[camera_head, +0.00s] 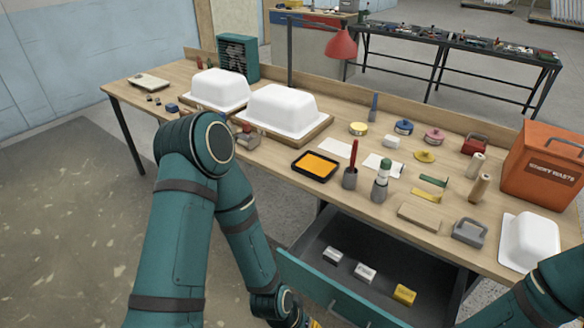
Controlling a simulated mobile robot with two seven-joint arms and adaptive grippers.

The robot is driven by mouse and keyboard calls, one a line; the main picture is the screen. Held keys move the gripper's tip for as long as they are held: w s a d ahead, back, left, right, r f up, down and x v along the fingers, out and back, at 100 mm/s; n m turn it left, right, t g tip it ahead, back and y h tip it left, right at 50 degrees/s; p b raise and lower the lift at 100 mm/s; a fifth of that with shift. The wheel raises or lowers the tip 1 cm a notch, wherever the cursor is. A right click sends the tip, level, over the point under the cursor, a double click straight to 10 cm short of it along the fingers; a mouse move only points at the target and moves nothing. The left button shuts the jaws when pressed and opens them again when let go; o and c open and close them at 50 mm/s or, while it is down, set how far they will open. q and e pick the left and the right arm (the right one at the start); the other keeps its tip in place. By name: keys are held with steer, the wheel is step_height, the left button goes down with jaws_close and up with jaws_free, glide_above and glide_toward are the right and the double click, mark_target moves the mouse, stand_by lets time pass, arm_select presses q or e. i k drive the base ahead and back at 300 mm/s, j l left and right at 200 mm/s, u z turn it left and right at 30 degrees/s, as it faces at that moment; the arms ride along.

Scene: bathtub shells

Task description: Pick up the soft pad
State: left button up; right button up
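I cannot tell for sure which thing is the soft pad. The open drawer (305,276) under the bench holds three small labelled blocks: a white one (332,255), a light grey one (365,273) and a yellow one (404,294). Their labels are too small to read.
On the bench (400,240) stand two white tub shells (216,88) (286,108) on wooden boards, and a third shell (530,242) at right. An orange waste bin (545,165), a tray with orange filling (316,165) and several hand tools crowd the top. The drawer front sticks out toward me.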

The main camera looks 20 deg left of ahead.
mark_target(406, 297)
steer(key=l+u, duration=0.2)
steer(key=u, duration=0.25)
steer(key=l+u, duration=0.2)
steer(key=u, duration=0.2)
steer(key=k+l+u, duration=0.1)
steer(key=u, duration=0.35)
steer(key=k+l+u, duration=0.2)
steer(key=l, duration=0.3)
steer(key=k+l+u, duration=0.2)
steer(key=k+l, duration=0.35)
steer(key=l, duration=0.15)
steer(key=k+l, duration=0.2)
steer(key=i+j, duration=0.15)
steer(key=i, duration=0.3)
steer(key=j+u, duration=0.05)
